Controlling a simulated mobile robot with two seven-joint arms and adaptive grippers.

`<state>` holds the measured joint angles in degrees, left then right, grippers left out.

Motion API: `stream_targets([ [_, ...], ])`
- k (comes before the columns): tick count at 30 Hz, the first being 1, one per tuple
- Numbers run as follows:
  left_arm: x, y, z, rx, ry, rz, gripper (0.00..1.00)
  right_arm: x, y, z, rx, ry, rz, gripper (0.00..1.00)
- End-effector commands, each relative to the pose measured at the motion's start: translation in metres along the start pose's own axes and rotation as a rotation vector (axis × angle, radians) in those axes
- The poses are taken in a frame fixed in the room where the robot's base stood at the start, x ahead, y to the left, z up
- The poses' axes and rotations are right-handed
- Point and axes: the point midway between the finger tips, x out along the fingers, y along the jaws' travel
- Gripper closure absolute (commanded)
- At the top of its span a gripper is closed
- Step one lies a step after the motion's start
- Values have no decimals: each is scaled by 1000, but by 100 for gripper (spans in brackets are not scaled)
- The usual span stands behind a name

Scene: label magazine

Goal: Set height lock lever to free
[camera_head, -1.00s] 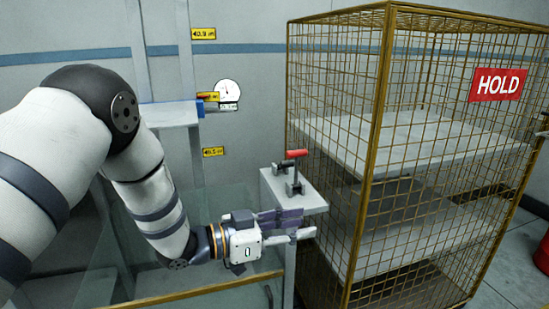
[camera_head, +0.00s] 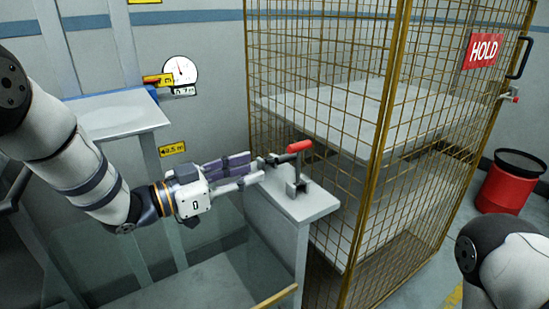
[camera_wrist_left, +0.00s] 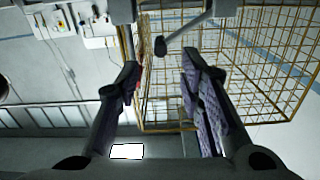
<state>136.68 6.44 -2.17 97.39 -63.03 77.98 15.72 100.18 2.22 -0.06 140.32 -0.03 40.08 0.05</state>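The height lock lever (camera_head: 300,146) has a red grip and a dark arm. My left gripper (camera_head: 256,168) is just left of the lever's base, pointing right. The left wrist view shows its two dark fingers apart with nothing between the tips (camera_wrist_left: 159,72). Whether a finger touches the lever's mount I cannot tell. My right arm enters at the lower right, its gripper out of view.
A yellow mesh cage (camera_head: 372,160) with a HOLD sign (camera_head: 484,50) stands right behind the lever. A grey shelf (camera_head: 115,115), a round dial (camera_head: 180,71) and yellow height labels (camera_head: 172,149) are at left. A red bin (camera_head: 508,185) stands at far right.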

Motion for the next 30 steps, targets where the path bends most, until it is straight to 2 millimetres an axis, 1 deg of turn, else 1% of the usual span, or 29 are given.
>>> stream_targets([
  [1, 14, 1, 4, -1, -2, 4, 65, 3, 0, 2, 0, -8, 0, 100],
  [3, 33, 1, 4, -1, -2, 4, 65, 5, 0, 3, 0, -13, 1, 100],
  [6, 56, 1, 4, -2, -2, 3, 65, 8, 0, 4, -1, -20, 1, 100],
  [9, 73, 0, 4, -2, -3, 1, 65, 10, 0, 5, -1, -26, 1, 100],
  [12, 84, 0, 3, -2, -1, 1, 65, 11, 0, 6, -1, -28, 1, 100],
  [15, 87, 0, 2, -2, -2, -1, 65, 11, 0, 6, -1, -29, 1, 100],
  [21, 87, 0, 1, -1, -1, -1, 65, 11, 0, 5, -1, -28, 1, 100],
  [23, 87, 0, 1, -1, -1, -1, 79, 11, 0, 5, -1, -28, 1, 100],
  [24, 87, 0, 1, -1, -1, -1, 88, 11, 0, 5, -1, -28, 1, 100],
  [26, 87, 0, 1, -1, -1, -1, 100, 11, 0, 5, -1, -28, 1, 100],
  [30, 87, 0, 1, -1, -1, -1, 100, 11, 0, 5, -1, -28, 1, 100],
])
